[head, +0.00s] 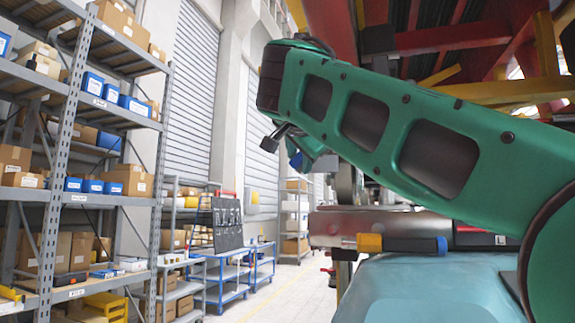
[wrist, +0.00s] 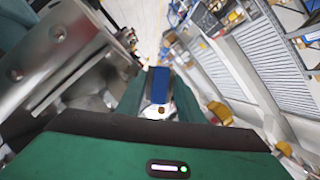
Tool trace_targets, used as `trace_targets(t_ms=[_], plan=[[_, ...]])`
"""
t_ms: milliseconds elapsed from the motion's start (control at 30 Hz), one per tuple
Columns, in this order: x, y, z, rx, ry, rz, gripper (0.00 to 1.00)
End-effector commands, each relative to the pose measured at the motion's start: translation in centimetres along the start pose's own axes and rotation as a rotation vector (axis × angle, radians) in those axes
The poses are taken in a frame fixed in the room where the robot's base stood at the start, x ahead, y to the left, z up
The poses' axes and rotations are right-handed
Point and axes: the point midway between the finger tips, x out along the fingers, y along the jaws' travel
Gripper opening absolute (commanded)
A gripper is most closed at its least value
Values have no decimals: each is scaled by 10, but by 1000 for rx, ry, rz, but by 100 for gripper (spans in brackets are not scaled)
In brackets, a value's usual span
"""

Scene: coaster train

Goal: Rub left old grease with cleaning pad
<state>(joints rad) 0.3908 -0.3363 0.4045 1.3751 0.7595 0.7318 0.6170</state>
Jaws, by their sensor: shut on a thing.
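My gripper (wrist: 159,98) shows in the wrist view with its green fingers shut on a blue block, which looks like the cleaning pad (wrist: 158,80). In the head view only a small part of the gripper end (head: 312,165) shows beyond my arm, with a bit of blue beside it. A grey metal train part (wrist: 70,60) fills the left of the wrist view, beside the gripper. I cannot tell from these frames whether the pad touches it. I cannot make out the left old grease in either view.
A tool with a yellow and blue handle (head: 400,244) lies at the edge of a metal surface (head: 338,224), above a light blue surface (head: 400,290). Red and yellow beams (head: 500,90) hang overhead at right. Shelves with boxes (head: 85,130) stand at left. The aisle floor (head: 295,285) is clear.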

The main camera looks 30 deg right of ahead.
Motion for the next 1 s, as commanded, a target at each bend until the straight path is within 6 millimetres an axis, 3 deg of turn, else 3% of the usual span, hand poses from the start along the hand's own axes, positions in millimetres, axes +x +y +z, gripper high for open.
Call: trace_targets(t_ms=[267, 633, 1000], plan=[[-2, 0, 0, 0, 1, -1, 6], [-26, 0, 10, 1, 2, -1, 6], [-28, 0, 11, 1, 1, 0, 6]])
